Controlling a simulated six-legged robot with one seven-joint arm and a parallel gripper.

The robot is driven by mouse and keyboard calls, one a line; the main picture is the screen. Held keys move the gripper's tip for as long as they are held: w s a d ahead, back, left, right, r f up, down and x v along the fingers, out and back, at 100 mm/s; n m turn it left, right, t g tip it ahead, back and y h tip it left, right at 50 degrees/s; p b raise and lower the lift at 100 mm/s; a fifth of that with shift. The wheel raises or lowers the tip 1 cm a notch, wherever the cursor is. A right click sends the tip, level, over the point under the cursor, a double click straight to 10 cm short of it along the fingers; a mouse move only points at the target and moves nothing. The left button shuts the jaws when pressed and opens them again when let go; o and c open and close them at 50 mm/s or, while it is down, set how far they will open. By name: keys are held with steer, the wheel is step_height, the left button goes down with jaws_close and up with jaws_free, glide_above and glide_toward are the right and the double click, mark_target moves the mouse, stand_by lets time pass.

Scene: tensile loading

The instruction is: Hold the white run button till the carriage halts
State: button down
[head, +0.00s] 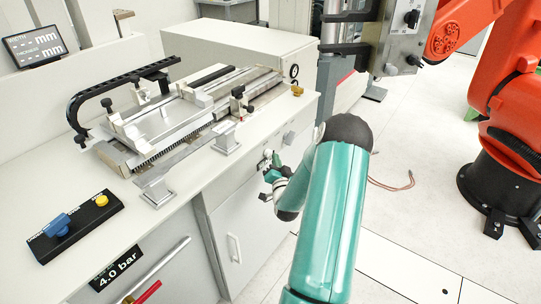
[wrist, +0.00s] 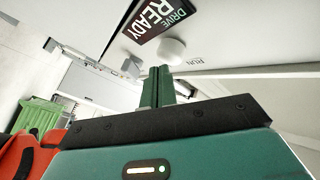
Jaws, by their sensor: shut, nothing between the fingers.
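The round white run button (wrist: 172,50) shows in the wrist view beside a RUN label (wrist: 196,61). In the head view a small white knob that looks like it (head: 268,153) is on the cabinet's front face. My gripper (wrist: 158,70) is shut and empty, its green fingertips at the button's edge in the picture. I cannot tell whether they touch it. In the head view my gripper (head: 273,168) is at the cabinet front, partly hidden by my arm. The metal carriage assembly (head: 165,118) lies on the bench top. A dark sign (wrist: 160,18) reads DRIVE READY.
A black box with blue and yellow knobs (head: 75,226) and a dark display (head: 35,47) are on the left. A 4.0 bar label (head: 116,268) is on the bench front. A red robot arm (head: 500,95) stands at the right. Pale floor (head: 420,200) is mostly clear.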

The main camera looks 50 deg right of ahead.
steer(key=shift+w, duration=0.55)
stand_by(2.2)
stand_by(3.9)
steer(key=shift+s, duration=0.95)
steer(key=shift+s+d, duration=0.15)
steer(key=shift+s, duration=1.1)
steer(key=shift+s+d, duration=0.15)
steer(key=shift+s, duration=1.1)
